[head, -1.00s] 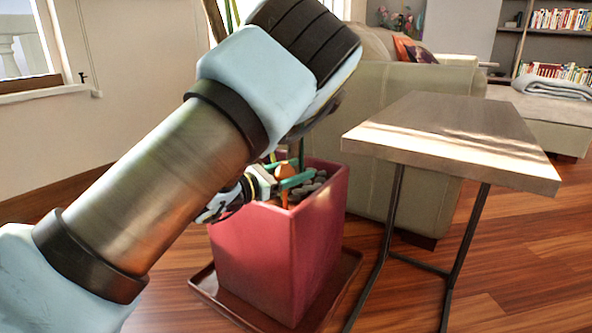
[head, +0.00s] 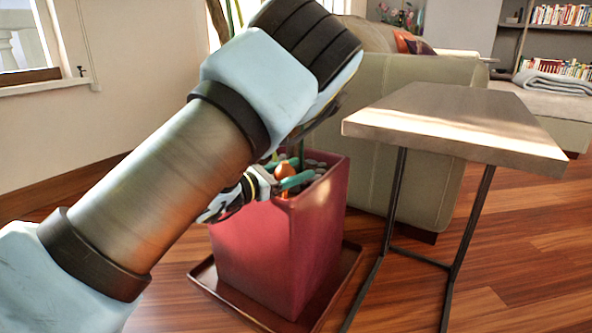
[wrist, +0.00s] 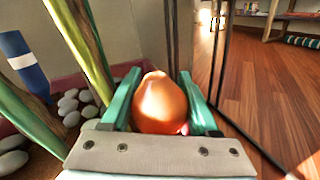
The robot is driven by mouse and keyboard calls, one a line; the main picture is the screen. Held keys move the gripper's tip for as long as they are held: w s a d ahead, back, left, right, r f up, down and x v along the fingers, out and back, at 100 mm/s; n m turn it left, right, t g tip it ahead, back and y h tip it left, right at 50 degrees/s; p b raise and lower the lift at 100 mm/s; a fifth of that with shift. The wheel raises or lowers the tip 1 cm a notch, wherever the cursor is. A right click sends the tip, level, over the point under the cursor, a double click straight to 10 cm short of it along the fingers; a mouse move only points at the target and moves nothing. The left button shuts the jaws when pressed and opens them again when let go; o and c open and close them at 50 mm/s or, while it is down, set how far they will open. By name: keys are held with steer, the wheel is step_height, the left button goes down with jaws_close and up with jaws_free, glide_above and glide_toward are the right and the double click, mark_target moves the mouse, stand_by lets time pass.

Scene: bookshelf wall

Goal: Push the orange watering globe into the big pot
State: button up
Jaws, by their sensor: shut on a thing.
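The big pot (head: 265,250) is a tall, square, dark red planter on a tray (head: 345,275). Grey pebbles show inside it. My gripper (head: 301,170) is at the pot's near rim, its green fingers tilted over the opening. The orange watering globe (head: 284,171) is between the fingers. In the wrist view my gripper (wrist: 159,76) is shut on the rounded orange globe (wrist: 158,105), one finger along each side. A short orange part shows below the fingers in the head view. The globe's lower end is hidden, so its depth in the soil cannot be told.
Green plant stems (wrist: 90,45) rise from the pot beside my gripper, near a blue and white object (wrist: 22,62) and pebbles (wrist: 70,105). A side table (head: 455,125) stands close on the right, with a sofa (head: 410,150) behind. Open wooden floor lies at right.

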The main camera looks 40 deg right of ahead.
steer(key=o, duration=1.5)
steer(key=shift+c, duration=0.5)
steer(key=shift+o, duration=0.6)
steer(key=shift+a, duration=0.1)
steer(key=shift+w+a+r+p, duration=0.15)
steer(key=shift+a+r, duration=0.2)
steer(key=shift+a, duration=0.8)
steer(key=shift+a+r+p, duration=0.15)
steer(key=shift+a+r, duration=0.15)
steer(key=shift+a, duration=0.85)
steer(key=shift+w+a+r+p, duration=0.15)
steer(key=shift+a+r, duration=0.2)
steer(key=shift+a, duration=0.8)
